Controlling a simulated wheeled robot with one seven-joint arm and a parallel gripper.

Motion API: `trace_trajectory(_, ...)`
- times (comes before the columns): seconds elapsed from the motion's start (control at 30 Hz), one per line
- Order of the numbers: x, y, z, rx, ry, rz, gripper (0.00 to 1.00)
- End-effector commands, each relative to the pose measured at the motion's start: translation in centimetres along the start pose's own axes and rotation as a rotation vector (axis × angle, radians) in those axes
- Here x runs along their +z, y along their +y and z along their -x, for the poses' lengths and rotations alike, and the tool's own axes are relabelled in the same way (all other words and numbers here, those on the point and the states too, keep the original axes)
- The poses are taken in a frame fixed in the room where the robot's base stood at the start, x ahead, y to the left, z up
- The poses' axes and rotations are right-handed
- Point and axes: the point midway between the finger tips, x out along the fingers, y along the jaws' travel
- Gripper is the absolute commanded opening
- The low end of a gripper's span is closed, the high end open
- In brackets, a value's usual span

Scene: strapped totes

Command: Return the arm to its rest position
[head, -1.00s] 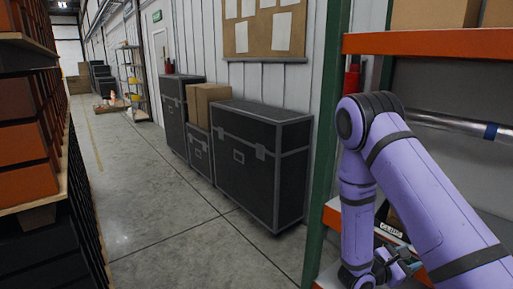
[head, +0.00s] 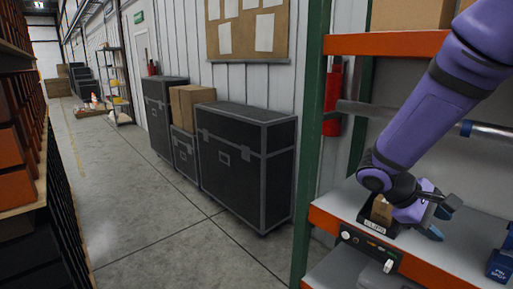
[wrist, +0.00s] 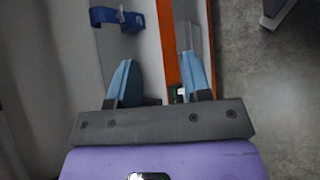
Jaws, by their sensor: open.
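My purple arm reaches down from the upper right in the head view. My gripper (head: 442,217) is above the grey shelf, just right of a small black bin with a label. A tan block (head: 381,209) shows in that bin (head: 376,228), beside my wrist. In the wrist view my gripper (wrist: 160,80) has its two blue fingers spread apart with nothing between them. The shelf's orange edge (wrist: 177,40) runs beyond the fingers.
A blue strapped item (head: 500,262) lies on the shelf at right; a blue strap (wrist: 117,18) shows in the wrist view. A green rack post (head: 312,140) stands left of my arm. Black cases (head: 245,165) line the wall. The aisle floor (head: 150,225) is clear.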

Motion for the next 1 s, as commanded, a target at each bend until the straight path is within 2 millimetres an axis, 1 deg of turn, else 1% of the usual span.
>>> trace_trajectory(0.03, 1.0, -0.1, 0.6, -0.038, 0.038, -0.038, 0.45)
trace_trajectory(0.1, 2.1, -0.4, 1.4, -0.093, 0.086, -0.080, 0.45)
trace_trajectory(0.4, 6.5, -2.1, 4.9, -0.311, 0.320, -0.260, 0.45)
trace_trajectory(0.8, 11.9, -4.3, 10.2, -0.555, 0.692, -0.477, 0.45)
trace_trajectory(1.0, 14.2, -5.1, 12.4, -0.640, 0.857, -0.555, 0.45)
